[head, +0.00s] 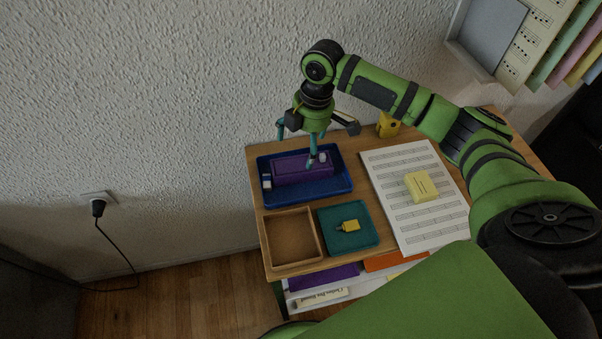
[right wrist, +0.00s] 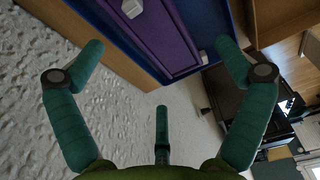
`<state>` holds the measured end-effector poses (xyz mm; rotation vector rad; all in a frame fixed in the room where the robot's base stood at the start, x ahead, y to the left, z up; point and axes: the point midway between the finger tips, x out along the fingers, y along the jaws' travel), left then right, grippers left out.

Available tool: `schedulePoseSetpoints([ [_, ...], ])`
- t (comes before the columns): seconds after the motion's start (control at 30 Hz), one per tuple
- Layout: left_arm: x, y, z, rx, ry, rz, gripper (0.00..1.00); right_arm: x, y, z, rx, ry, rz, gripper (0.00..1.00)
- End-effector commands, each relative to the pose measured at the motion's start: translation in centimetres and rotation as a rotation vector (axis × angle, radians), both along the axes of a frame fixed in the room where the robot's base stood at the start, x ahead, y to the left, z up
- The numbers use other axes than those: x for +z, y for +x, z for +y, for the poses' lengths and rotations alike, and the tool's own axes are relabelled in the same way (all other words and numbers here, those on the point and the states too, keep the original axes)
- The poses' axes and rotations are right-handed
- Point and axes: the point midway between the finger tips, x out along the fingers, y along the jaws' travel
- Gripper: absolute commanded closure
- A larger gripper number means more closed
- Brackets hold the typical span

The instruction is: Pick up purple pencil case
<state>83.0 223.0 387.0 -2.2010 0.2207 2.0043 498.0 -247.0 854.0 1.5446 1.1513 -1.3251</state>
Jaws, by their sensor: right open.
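The purple pencil case (head: 295,170) lies in a blue tray (head: 318,194) at the back left of the wooden table. It also shows at the top of the right wrist view (right wrist: 165,40), partly cut off by the frame. My right gripper (head: 300,146) is above the tray with its teal fingers pointing down, partly in front of the case. In the right wrist view my right gripper (right wrist: 160,58) has its fingers spread wide, with nothing between them. The exact height gap is hard to tell. My left gripper is not in view.
A small white block (head: 267,181) is in the tray's left end. In front are an empty wooden box (head: 291,262) and a teal tray (head: 369,239) with a small yellow item. Sheet music (head: 405,225) bears a yellow block. A wall stands close behind the table.

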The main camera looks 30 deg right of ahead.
Motion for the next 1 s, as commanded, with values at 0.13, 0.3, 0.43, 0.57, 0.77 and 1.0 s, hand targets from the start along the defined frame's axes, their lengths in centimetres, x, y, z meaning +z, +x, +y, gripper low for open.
schedulePoseSetpoints([
  [0.13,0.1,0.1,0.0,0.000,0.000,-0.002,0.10,-1.2,0.1,0.2,-0.001,0.000,0.001,0.00],
  [0.3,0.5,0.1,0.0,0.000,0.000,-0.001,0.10,-3.1,0.2,0.2,-0.001,0.000,0.004,0.00],
  [0.43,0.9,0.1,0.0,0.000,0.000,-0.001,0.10,-5.2,0.5,0.1,-0.002,-0.001,0.004,0.00],
  [0.57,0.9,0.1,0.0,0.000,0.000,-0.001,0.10,-6.7,0.6,0.4,0.000,0.000,0.002,0.00],
  [0.77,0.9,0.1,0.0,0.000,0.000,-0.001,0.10,-7.1,0.7,0.4,0.001,-0.001,-0.001,0.00],
  [1.0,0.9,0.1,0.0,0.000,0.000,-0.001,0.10,-7.1,0.6,0.4,0.001,-0.001,0.000,0.60],
])
